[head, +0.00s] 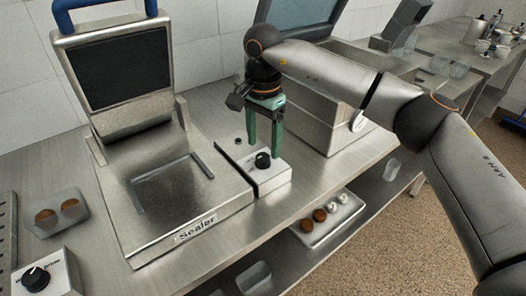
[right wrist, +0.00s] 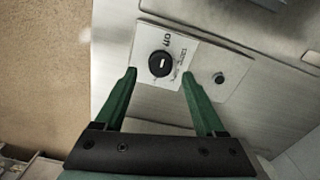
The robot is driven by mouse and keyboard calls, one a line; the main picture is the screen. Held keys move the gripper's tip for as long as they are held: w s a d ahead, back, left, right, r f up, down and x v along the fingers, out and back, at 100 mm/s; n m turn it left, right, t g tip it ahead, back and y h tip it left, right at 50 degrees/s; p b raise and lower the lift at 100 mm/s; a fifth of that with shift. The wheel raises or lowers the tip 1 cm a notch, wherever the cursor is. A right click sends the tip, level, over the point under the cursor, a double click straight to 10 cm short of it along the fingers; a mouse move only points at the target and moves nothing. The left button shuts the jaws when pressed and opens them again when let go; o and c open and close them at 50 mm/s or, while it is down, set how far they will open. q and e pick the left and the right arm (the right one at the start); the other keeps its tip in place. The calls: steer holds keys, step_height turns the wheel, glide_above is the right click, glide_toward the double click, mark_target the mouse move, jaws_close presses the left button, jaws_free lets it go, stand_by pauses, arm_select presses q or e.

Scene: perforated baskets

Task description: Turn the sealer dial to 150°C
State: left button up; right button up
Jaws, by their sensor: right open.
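The sealer (head: 188,226) stands on the metal bench, its lid raised and its front labelled "Sealer". A small control box (head: 278,176) is at its right side with a round black dial (head: 262,160) on its panel. The dial also shows in the right wrist view (right wrist: 159,64), with a white pointer mark and small print around it; I cannot read the setting. My right gripper (head: 264,148), with green fingers, points down above the dial. In the right wrist view its open fingers (right wrist: 158,73) lie to either side of the dial, apart from it. My left gripper is out of view.
A small black button (right wrist: 219,78) sits beside the dial's panel. Another box with a black dial (head: 37,279) is at the lower left, near a tray with two brown round items (head: 70,208). A larger metal machine (head: 312,122) stands close to the right of my gripper.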

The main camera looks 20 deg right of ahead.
mark_target(263, 155)
steer(key=shift+f, duration=1.6)
jaws_close()
